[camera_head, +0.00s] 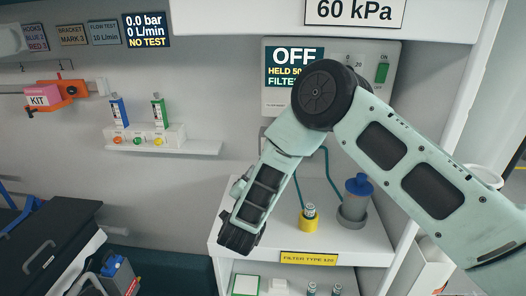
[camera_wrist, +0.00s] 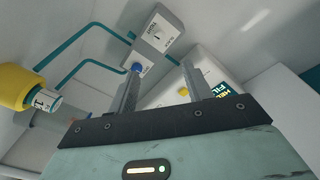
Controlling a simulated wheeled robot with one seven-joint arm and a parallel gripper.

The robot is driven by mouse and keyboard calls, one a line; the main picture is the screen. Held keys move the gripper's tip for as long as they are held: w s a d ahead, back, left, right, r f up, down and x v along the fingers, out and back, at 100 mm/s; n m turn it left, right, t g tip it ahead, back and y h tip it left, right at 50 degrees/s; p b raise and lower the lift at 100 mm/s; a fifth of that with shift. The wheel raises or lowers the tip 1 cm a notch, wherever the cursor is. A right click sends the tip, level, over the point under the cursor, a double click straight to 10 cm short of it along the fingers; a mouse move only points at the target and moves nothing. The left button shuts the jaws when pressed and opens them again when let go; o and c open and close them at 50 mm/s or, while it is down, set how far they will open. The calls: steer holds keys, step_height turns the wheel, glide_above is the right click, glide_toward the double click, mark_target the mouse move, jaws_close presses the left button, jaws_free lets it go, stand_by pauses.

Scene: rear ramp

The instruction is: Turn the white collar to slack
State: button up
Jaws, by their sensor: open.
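I cannot clearly pick out a part marked as the white collar. A small grey-white capped piece sits in a yellow holder (camera_head: 309,222) on the white shelf; in the wrist view the yellow holder (camera_wrist: 18,87) is at the left, with the pale marked piece (camera_wrist: 45,100) at its end. A grey-white wall block (camera_wrist: 160,36) with small lettering and a blue fitting (camera_wrist: 137,67) shows beyond my fingers. My gripper (camera_wrist: 160,72) is open with nothing between its fingers. In the head view my wrist hangs left of the yellow holder; the fingertips are hidden.
A blue-topped filter (camera_head: 356,198) stands right of the yellow holder on the white shelf (camera_head: 235,255). Teal tubes run behind it. A wall panel (camera_head: 279,103) reading OFF is partly hidden by my arm. A small rack (camera_head: 145,136) is on the wall; a dark case (camera_head: 45,240) is lower left.

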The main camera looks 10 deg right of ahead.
steer(key=p+x, duration=0.5)
steer(key=x, duration=1.1)
steer(key=shift+w+d, duration=0.1)
steer(key=shift+w, duration=0.05)
steer(key=c, duration=1)
steer(key=shift+o, duration=0.2)
